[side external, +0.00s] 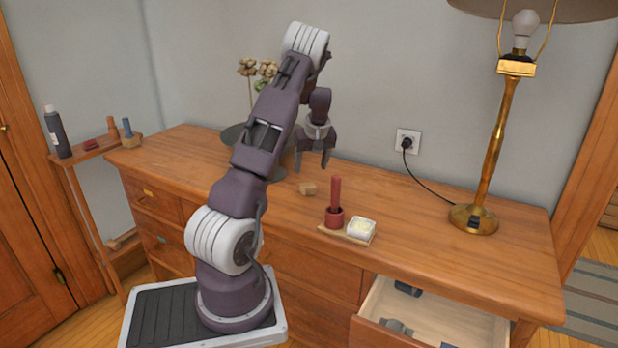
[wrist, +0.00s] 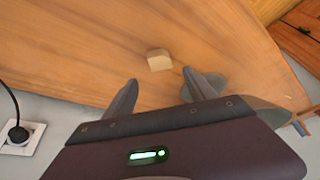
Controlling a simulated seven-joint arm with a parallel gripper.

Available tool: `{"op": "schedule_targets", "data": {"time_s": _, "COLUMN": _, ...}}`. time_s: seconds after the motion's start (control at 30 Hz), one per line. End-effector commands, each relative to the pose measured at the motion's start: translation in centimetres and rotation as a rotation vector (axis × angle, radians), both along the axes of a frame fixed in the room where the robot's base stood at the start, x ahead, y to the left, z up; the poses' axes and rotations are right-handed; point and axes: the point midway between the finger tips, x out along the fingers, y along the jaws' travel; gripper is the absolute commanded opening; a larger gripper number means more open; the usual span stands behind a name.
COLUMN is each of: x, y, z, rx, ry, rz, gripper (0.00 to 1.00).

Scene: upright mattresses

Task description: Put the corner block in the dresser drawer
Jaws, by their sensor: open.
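The corner block (side external: 308,189) is a small light wooden block lying on the dresser top. In the wrist view the block (wrist: 159,60) lies ahead of the fingertips, between their lines and apart from them. My gripper (side external: 312,168) is open and empty, pointing down above the dresser top near the block; its two fingers also show in the wrist view (wrist: 160,80). The dresser drawer (side external: 440,312) at the lower right is pulled open and holds a few dark grey items. Its near part is cut off by the picture's edge.
A small tray (side external: 345,236) with a red candle (side external: 336,198) and a white dish (side external: 361,229) stands between the block and the open drawer. A brass lamp (side external: 488,150) stands at the right, its cord running to a wall outlet. A plant with a round dark base stands behind my arm.

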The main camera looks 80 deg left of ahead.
Motion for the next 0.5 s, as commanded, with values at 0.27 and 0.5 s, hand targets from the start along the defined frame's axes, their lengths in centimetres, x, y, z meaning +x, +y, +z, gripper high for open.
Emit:
{"op": "schedule_targets", "data": {"time_s": 0.27, "x": 2.2, "y": -4.3, "z": 4.8, "rx": -0.017, "ry": -0.035, "rz": -0.077, "gripper": 0.64}}
{"op": "schedule_targets", "data": {"time_s": 0.5, "x": 5.7, "y": -30.7, "z": 16.7, "rx": -0.097, "ry": -0.161, "rz": -0.74, "gripper": 0.64}}
